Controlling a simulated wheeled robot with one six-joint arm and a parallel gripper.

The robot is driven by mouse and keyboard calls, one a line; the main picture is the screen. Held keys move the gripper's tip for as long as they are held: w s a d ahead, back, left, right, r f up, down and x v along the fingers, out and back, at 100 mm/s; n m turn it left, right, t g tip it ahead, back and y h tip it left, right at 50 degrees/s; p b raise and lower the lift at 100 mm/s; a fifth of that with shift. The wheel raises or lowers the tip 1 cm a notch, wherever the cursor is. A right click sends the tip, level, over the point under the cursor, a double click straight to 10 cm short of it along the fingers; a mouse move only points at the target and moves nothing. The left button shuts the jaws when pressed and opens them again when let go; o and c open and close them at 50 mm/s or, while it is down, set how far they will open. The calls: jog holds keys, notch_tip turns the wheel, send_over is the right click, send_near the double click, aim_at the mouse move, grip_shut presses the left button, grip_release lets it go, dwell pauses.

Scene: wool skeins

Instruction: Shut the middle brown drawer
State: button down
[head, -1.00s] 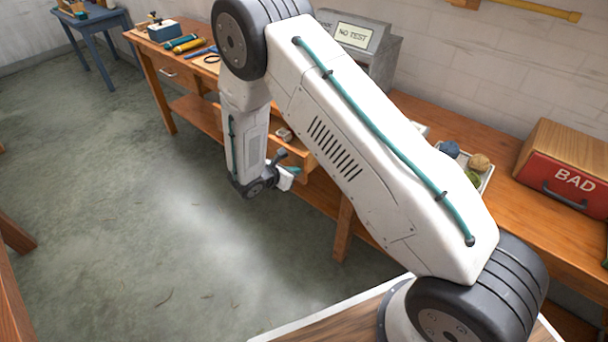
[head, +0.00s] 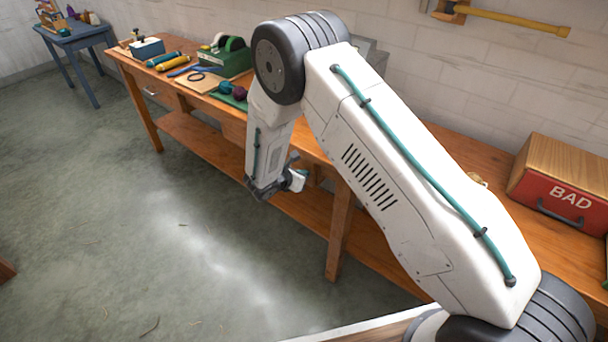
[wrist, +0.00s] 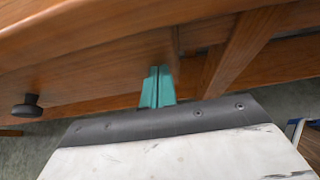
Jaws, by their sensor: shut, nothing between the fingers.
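In the wrist view a brown wooden drawer front (wrist: 95,82) with a dark round knob (wrist: 27,106) lies under the bench top's edge. My gripper (wrist: 158,72) is shut and empty. Its teal fingers are side by side at the right end of this front, right of the knob; I cannot tell whether they touch it. In the head view my gripper (head: 302,177) is at the bench front, below the top. My arm hides much of the front there, and I cannot tell how far any drawer stands out.
The long brown bench (head: 470,150) runs along the wall. On it are a red BAD box (head: 565,190), a green tape dispenser (head: 226,57) and teal and yellow tools (head: 172,62). A bench leg (head: 339,230) stands right of my gripper. The floor (head: 120,220) in front is clear.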

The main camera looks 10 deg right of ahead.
jog(key=shift+w+d+r, duration=0.15)
jog(key=shift+w+d, duration=0.1)
jog(key=s+a+f+v, duration=0.1)
jog(key=f+v, duration=0.1)
jog(key=v, duration=1.2)
jog(key=s+d+r+m+g+y, duration=0.2)
jog(key=s+d+r+m, duration=0.5)
jog(key=s+r, duration=0.4)
jog(key=s+d+r+m+g+y, duration=0.2)
jog(key=s+d+r+m+y, duration=0.2)
jog(key=s+d+r+m, duration=0.3)
jog(key=s+d+r+m+g+y, duration=0.2)
jog(key=s+d+r+m, duration=0.5)
jog(key=s+r+m, duration=0.5)
jog(key=s+r+y, duration=0.1)
jog(key=s+r, duration=0.2)
jog(key=s, duration=0.3)
jog(key=shift+r, duration=0.2)
jog(key=shift+d, duration=0.1)
